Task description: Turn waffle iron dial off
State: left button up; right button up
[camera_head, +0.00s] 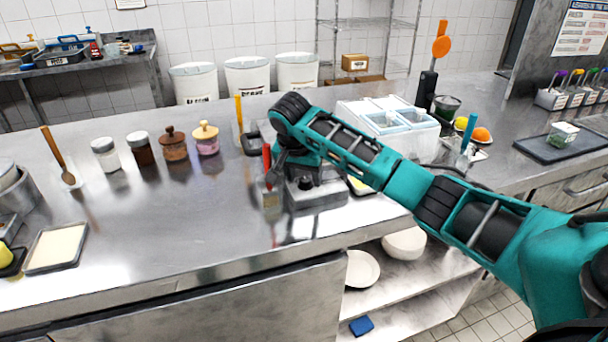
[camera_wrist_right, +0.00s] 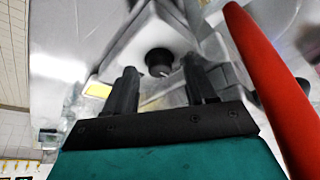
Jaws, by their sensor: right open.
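The waffle iron (camera_head: 322,194) sits on the steel counter, a grey metal box partly hidden behind my right arm. Its black round dial (camera_head: 305,183) is on the front face. In the right wrist view the dial (camera_wrist_right: 159,62) lies just beyond and between the fingertips, with a light mark on it. My right gripper (camera_wrist_right: 162,80) is open, its two black fingers apart and apparently not touching the dial. In the head view the right gripper (camera_head: 283,172) is at the iron's left side, partly hidden by its wrist. My left gripper is not in view.
A red-handled tool (camera_head: 267,165) stands close to the right gripper; its red handle (camera_wrist_right: 270,80) fills the wrist view's right side. Several jars (camera_head: 174,145) stand to the left. A white lidded bin (camera_head: 390,122) is behind my arm.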

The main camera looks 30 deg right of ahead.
jog(key=shift+d+f, duration=0.1)
jog(key=shift+f, duration=0.15)
grip_shut()
dwell(0.4)
